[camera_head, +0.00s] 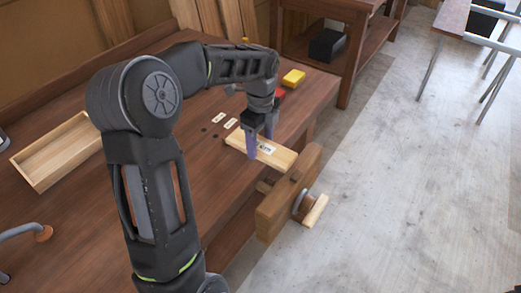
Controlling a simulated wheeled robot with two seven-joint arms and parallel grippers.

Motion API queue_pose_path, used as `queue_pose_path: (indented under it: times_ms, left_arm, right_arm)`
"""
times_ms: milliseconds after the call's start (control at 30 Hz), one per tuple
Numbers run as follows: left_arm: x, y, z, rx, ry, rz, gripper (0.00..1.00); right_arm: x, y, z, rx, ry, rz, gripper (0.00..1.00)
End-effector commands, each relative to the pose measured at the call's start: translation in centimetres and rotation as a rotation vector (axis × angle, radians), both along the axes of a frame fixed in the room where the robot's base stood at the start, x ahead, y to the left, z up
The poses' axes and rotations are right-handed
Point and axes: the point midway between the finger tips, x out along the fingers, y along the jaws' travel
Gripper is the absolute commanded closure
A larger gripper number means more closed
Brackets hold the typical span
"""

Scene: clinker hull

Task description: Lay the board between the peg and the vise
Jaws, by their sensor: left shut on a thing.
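The vise (283,200) is a brown wooden jaw with a round screw and light handle, on the bench's front edge just beyond the board's near end. I cannot make out the peg clearly; small dark holes (210,131) show in the bench top. Whether the board touches the bench is hard to tell. My right gripper is out of view.
A shallow wooden tray (62,152) lies at the left of the bench. A yellow block (293,78) and a red item (279,94) stand behind the gripper. Small pale labels (231,123) lie on the bench. The bench middle is partly hidden by my arm.

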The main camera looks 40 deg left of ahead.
Motion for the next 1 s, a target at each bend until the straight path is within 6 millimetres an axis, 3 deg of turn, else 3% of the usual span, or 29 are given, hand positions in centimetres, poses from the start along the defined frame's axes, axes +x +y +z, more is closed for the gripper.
queue_pose_path:
  times_ms: [267, 600, 967, 1000]
  left_arm:
    - [0.0, 0.0, -0.1, 0.0, 0.0, 0.0, 0.82]
    - [0.0, 0.0, -3.7, 0.0, 0.0, -0.001, 0.82]
    - [0.0, 0.0, -4.2, 0.0, 0.0, -0.001, 0.82]
    - [0.0, 0.0, -4.1, 0.0, 0.0, -0.001, 0.34]
  right_arm:
    - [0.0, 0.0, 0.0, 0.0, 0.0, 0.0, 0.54]
    - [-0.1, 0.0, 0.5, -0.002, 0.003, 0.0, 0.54]
    - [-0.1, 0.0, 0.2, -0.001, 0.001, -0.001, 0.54]
    - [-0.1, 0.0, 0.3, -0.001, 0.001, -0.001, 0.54]
